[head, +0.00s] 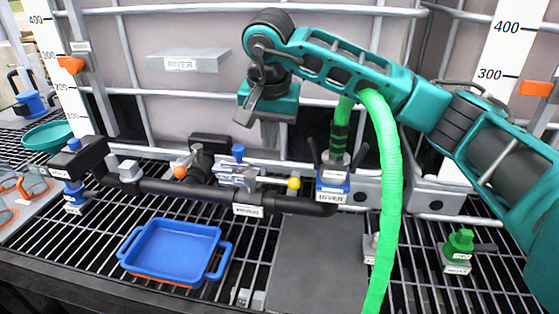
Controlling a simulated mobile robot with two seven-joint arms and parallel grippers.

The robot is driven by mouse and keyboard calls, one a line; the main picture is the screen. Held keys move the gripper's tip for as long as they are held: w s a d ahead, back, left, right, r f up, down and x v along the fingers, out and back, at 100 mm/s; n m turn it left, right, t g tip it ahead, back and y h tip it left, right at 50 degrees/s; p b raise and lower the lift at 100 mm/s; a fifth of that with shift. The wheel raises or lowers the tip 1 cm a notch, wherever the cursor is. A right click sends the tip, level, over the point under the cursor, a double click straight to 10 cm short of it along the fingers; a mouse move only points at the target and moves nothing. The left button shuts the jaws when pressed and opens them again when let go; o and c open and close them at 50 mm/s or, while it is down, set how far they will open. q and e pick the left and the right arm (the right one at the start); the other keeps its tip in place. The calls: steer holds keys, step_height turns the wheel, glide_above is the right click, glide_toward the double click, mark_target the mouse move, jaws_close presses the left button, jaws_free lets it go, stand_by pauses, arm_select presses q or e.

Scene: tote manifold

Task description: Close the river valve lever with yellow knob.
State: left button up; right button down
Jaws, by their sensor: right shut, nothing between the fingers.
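The yellow knob (293,183) is on the end of a short grey lever (268,181). The lever points right from its valve, roughly along the black pipe (225,194). A RIVER label (247,210) is on the pipe just below the valve. My right gripper (269,135) hangs fingers down above and slightly left of the knob. It is shut and empty, and looks apart from the lever. My left gripper is not in the head view.
A green hose (389,190) hangs right of the valve, by a blue RIVER coupling (332,185). An orange-knobbed lever (180,170) is to the left. A blue tray (222,262) sits on the grating in front. A caged tank (190,110) stands close behind.

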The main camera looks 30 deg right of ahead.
mark_target(272, 181)
steer(key=shift+h, duration=0.6)
steer(key=x, duration=0.2)
steer(key=s+x, duration=0.1)
steer(key=x, duration=0.2)
steer(key=s+x, duration=0.1)
steer(key=x, duration=0.2)
steer(key=shift+d+f+p, duration=0.25)
steer(key=shift+f+p, duration=0.05)
steer(key=shift+p, duration=0.05)
